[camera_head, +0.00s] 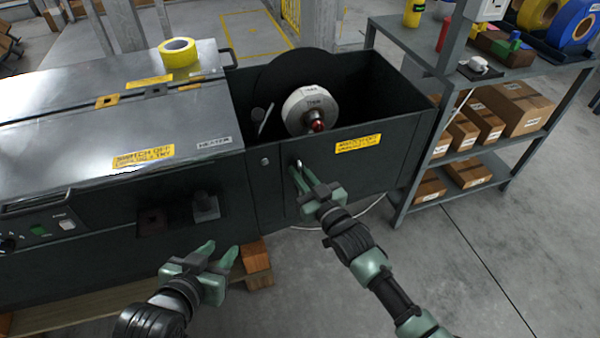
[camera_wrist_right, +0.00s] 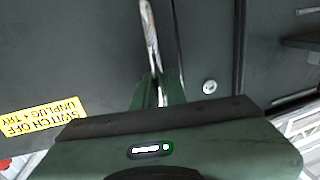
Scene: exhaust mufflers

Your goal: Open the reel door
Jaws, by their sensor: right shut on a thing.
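The reel door (camera_head: 375,172) is the dark front panel of the reel box, with a yellow warning label (camera_head: 358,144). It looks closed, flush with the box front. A slim metal handle (camera_head: 299,163) stands upright near its left edge; it also shows in the right wrist view (camera_wrist_right: 149,35). My right gripper (camera_head: 300,175) is shut on the handle, its fingers hiding the lower part. My left gripper (camera_head: 223,247) is open and empty, in front of the machine's lower front, left of the door.
A white reel (camera_head: 308,108) with a red hub sits inside the open-topped box. The heater cabinet (camera_head: 110,110) adjoins at left, with yellow tape (camera_head: 178,52) on top. A shelf rack (camera_head: 470,75) with cartons stands close at right. Floor in front is clear.

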